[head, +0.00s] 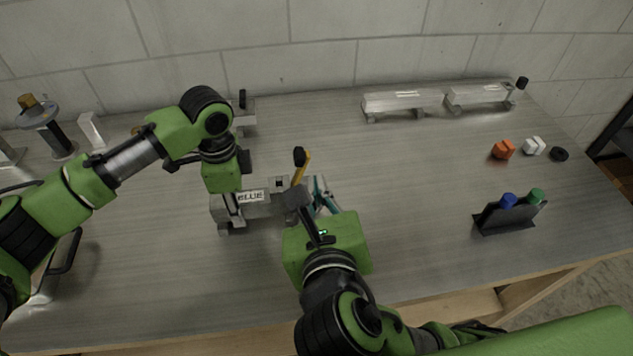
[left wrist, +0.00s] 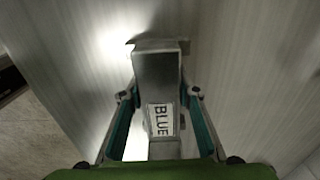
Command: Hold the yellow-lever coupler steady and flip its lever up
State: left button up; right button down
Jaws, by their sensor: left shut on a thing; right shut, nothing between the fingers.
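The yellow-lever coupler (head: 262,211) is a grey metal block with a "BLUE" label, standing on the middle of the table. Its yellow lever (head: 302,170) points up at a slant from the right end and has a black tip. My left gripper (head: 231,208) comes down from above and is shut on the coupler's left part. In the left wrist view its teal fingers lie along both sides of the metal body (left wrist: 158,68). My right gripper (head: 314,192) is shut and empty, just right of and below the lever. Whether it touches the lever is unclear; it hides the coupler's right end.
Two aluminium trailers (head: 402,101) stand at the back. Orange (head: 502,150), white (head: 535,146) and black (head: 559,154) small pieces lie at the right. A black holder (head: 507,218) with blue and green caps stands at the right front. The table between is clear.

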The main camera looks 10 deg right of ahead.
pick_arm(q)
jog(key=o, duration=1.4)
jog(key=shift+c, duration=0.2)
